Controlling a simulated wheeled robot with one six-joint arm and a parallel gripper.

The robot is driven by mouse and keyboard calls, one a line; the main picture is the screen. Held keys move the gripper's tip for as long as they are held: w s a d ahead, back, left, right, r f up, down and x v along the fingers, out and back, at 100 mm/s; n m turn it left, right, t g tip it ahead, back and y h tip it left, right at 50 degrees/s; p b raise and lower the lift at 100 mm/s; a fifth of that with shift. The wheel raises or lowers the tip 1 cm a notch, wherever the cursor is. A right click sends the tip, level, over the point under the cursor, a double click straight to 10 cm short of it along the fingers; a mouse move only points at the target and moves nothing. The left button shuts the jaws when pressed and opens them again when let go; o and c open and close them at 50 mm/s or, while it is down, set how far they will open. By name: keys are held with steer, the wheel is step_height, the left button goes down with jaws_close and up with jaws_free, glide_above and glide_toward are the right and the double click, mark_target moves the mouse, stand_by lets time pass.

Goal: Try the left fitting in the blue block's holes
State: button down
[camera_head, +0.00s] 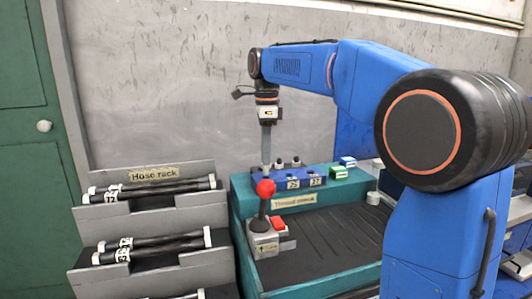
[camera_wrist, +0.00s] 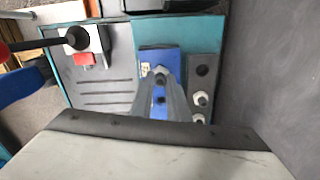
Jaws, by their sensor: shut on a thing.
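The blue block (camera_head: 305,181) with white number tags lies along the back of the teal bench; it also shows in the wrist view (camera_wrist: 168,57). My gripper (camera_head: 266,165) points straight down over the block's left part. In the wrist view its fingers (camera_wrist: 160,84) are shut on a small pale fitting (camera_wrist: 160,75), mostly hidden between them. The fitting is at or just above the block; I cannot tell whether it is in a hole. A dark hole (camera_wrist: 161,100) shows between the fingers. Two other fittings (camera_wrist: 200,98) (camera_wrist: 197,118) stand on a grey strip beside the block, near an empty hole (camera_wrist: 202,71).
A lever with a red knob (camera_head: 265,187) stands in front of the block, close to my gripper. A hose rack (camera_head: 150,187) stands left. The ribbed tray (camera_head: 330,240) is clear.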

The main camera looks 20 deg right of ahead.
steer(key=shift+f, duration=0.85)
stand_by(3.6)
steer(key=shift+r, duration=0.15)
steer(key=shift+r, duration=2.35)
steer(key=shift+d, duration=0.1)
